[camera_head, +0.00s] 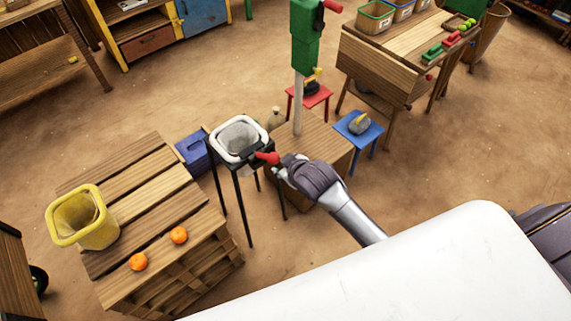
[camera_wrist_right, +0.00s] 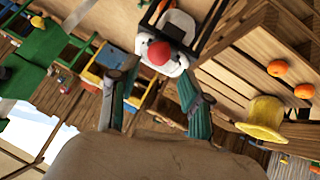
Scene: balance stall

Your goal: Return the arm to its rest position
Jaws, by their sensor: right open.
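My right gripper (camera_head: 281,172) is at the end of my grey arm, close to a red knob (camera_head: 268,158) on the front of a white-rimmed bin (camera_head: 226,158) on a black stand. In the right wrist view the gripper (camera_wrist_right: 158,88) has its two fingers spread apart with nothing held between them. The red knob (camera_wrist_right: 159,53) shows beyond the gap, in front of the white bin rim (camera_wrist_right: 175,68). I cannot tell whether a finger touches it. My left gripper is in neither view.
A slatted crate table (camera_head: 150,185) holds a yellow bin (camera_head: 88,220) and two oranges (camera_head: 138,262). Behind my gripper stand a wooden box (camera_head: 322,142), a green post (camera_head: 305,40), a red stool (camera_head: 312,98) and a blue stool (camera_head: 360,127).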

